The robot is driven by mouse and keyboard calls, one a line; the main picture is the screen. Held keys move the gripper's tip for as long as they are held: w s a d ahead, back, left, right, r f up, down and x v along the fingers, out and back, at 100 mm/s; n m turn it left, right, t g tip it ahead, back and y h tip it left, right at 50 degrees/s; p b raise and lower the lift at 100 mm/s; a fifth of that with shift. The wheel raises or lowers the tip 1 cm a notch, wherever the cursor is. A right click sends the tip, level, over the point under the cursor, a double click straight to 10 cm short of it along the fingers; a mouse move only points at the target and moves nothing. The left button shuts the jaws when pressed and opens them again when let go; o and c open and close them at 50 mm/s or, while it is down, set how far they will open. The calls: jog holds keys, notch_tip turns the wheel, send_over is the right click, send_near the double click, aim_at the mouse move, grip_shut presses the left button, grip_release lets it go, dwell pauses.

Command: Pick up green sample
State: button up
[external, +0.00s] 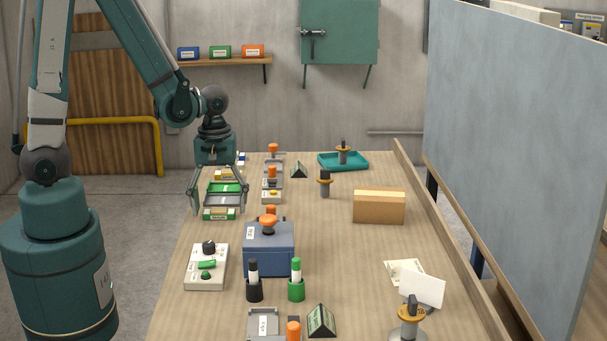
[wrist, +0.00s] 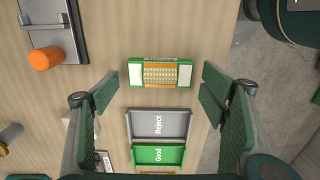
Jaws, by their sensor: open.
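The green sample (external: 219,214) lies flat on the table at the near side of the trays, below my gripper. In the wrist view the green sample (wrist: 160,73) shows green edges, white end patches and an orange-bordered gridded middle. My gripper (external: 220,207) points down with its fingers spread wide. In the wrist view my open gripper (wrist: 160,88) has one green-padded finger at each side of the sample, apart from it. Nothing is between the pads. The height of the fingertips above the table is hard to judge.
A grey Reject tray (wrist: 158,125) and a green Good tray (wrist: 158,156) lie beside the sample. A grey fixture with an orange knob (wrist: 45,58) is at upper left there. A control box (external: 206,266) and blue press (external: 269,249) stand nearer the external camera.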

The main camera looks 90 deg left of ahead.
aim_at(219, 209)
jog(key=shift+c, duration=0.2)
jog(key=c, duration=0.9)
jog(key=shift+r, duration=0.15)
jog(key=shift+c, duration=0.2)
notch_tip(219, 209, up, 10)
jog(key=p, duration=0.2)
dwell(0.6)
